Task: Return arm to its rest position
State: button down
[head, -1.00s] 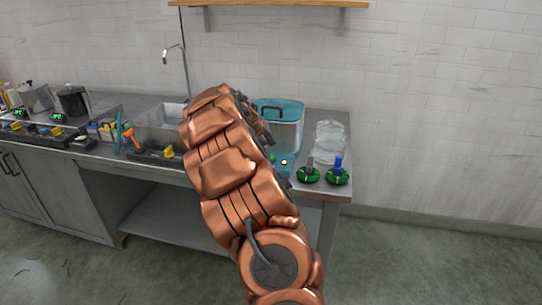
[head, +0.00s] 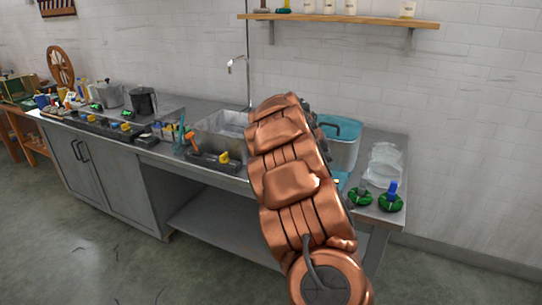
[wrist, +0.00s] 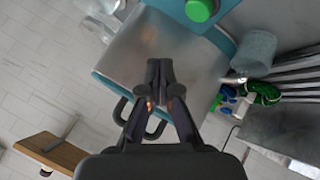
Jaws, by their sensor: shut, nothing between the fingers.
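My copper arm (head: 288,185) reaches up and forward over the steel counter in the head view, and its far end is hidden behind its own links. In the wrist view my gripper (wrist: 160,75) is shut, with its fingertips together and nothing between them. In the head view the teal-lidded container (head: 340,145) stands just right of my arm.
A steel sink (head: 220,125) with a tall faucet is left of my arm. A clear jar (head: 384,163) and green-based items with a blue top (head: 391,198) stand at the counter's right end. A wooden shelf (head: 345,20) hangs above. The floor in front is clear.

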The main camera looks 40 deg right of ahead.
jog(key=s+a+r+n+y+p, duration=0.1)
jog(key=s+a+r+y, duration=0.1)
jog(key=a, duration=0.9)
jog(key=s+a+r+n+y+p, duration=0.1)
jog(key=s+a+r+p, duration=0.15)
jog(key=a, duration=0.75)
jog(key=s+a+r+y+p, duration=0.1)
jog(key=s+a+y, duration=0.15)
jog(key=a, duration=0.85)
jog(key=s+a+n+g+y+p, duration=0.1)
jog(key=s+a+n+y, duration=0.1)
jog(key=s+a, duration=0.7)
jog(key=s+a+f+n+g+y+p, duration=0.1)
jog(key=s+a+n, duration=0.3)
jog(key=s+a, duration=0.6)
jog(key=a+p, duration=0.1)
jog(key=a, duration=0.4)
jog(key=shift+s+a+f+n+y, duration=0.15)
jog(key=shift+f+n+y, duration=0.05)
jog(key=shift+n+y, duration=0.15)
